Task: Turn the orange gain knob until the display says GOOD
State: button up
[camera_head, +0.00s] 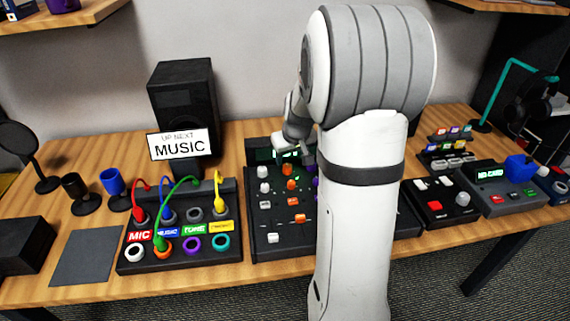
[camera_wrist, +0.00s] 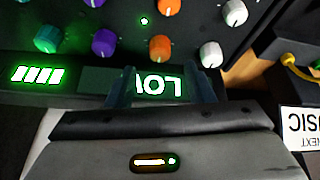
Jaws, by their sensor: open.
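The mixer (camera_head: 262,222) stands in the middle of the table, partly hidden by my arm. My gripper (camera_wrist: 163,80) is open and empty, over the display edge.
White knobs (camera_wrist: 211,54) and purple knobs (camera_wrist: 104,42) flank the orange ones closely. A patch box (camera_head: 180,250) with colored cables and a MUSIC sign (camera_head: 180,145) stand to the left. A red-buttoned box (camera_head: 440,203) stands to the right.

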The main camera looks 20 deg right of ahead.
aim_at(287, 165)
jog(key=x, duration=0.5)
jog(key=shift+f, duration=0.1)
jog(key=c, duration=1)
